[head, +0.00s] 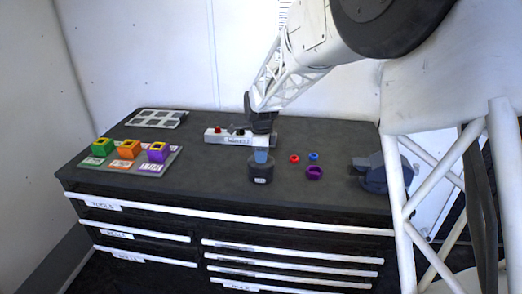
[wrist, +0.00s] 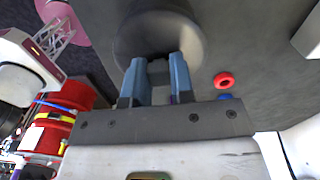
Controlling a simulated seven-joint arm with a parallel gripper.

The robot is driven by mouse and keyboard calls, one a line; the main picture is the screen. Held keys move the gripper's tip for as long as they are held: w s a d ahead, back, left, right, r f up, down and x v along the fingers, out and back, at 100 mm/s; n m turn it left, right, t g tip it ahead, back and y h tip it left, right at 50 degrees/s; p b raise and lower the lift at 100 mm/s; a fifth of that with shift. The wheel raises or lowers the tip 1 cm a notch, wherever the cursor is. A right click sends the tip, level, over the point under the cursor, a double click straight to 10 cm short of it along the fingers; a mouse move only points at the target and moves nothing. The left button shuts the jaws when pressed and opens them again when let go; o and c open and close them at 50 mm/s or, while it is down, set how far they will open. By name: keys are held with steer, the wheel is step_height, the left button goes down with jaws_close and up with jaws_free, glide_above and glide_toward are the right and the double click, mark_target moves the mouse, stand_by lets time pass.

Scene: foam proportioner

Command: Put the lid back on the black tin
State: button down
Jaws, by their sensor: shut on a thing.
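The black tin (head: 260,174) stands upright on the dark bench top, with a small white label on its front. My gripper (head: 261,156) is directly above it, pointing down, its blue fingers at the top of the tin. In the wrist view the fingers (wrist: 158,76) are shut on a small grey knob, with the dark round lid (wrist: 160,32) beyond them. The lid appears to be at the tin's mouth; I cannot tell whether it is fully seated. The fingers hide part of the knob.
A red ring (head: 294,158), a blue ring (head: 313,156) and a purple ring (head: 315,173) lie right of the tin. Green, orange and purple blocks sit on a tray at left. A dark blue object (head: 374,178) stands at right.

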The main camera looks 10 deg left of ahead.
steer(key=shift+f, duration=0.4)
steer(key=shift+f, duration=0.2)
stand_by(2.1)
steer(key=c, duration=0.9)
jaws_free()
steer(key=shift+o, duration=0.5)
steer(key=o, duration=0.4)
steer(key=shift+r, duration=0.2)
steer(key=shift+r, duration=3.3)
